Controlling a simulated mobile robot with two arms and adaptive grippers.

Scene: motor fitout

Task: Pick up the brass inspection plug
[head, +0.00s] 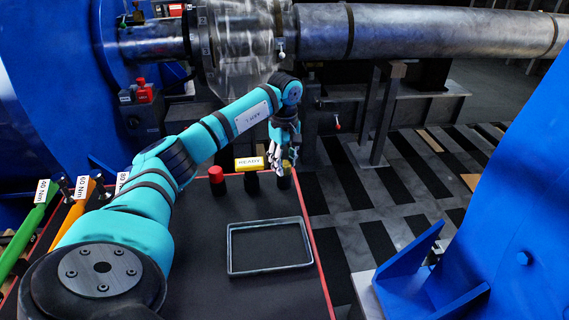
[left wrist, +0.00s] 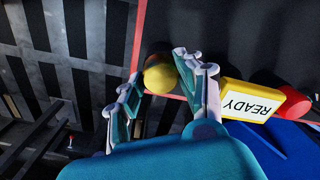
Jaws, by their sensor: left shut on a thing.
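The brass inspection plug (left wrist: 160,78) shows as a rounded yellow-gold top between the fingers of my left gripper (left wrist: 158,72) in the left wrist view. My left gripper is shut on it, with a finger on either side. In the head view, the left gripper (head: 279,161) points down at the back right corner of the dark bench top, and the brass plug (head: 286,164) shows only as a small yellow patch at the fingertips. A black cylindrical stand (head: 284,182) is just below; I cannot tell whether the plug still touches it. My right gripper is out of view.
A yellow READY block (head: 249,163) and a red knob (head: 216,174) stand just left of the gripper. An empty grey-rimmed tray (head: 231,250) lies on the bench's front right. Green and orange torque-wrench handles are at left. A blue structure (head: 500,220) rises at right.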

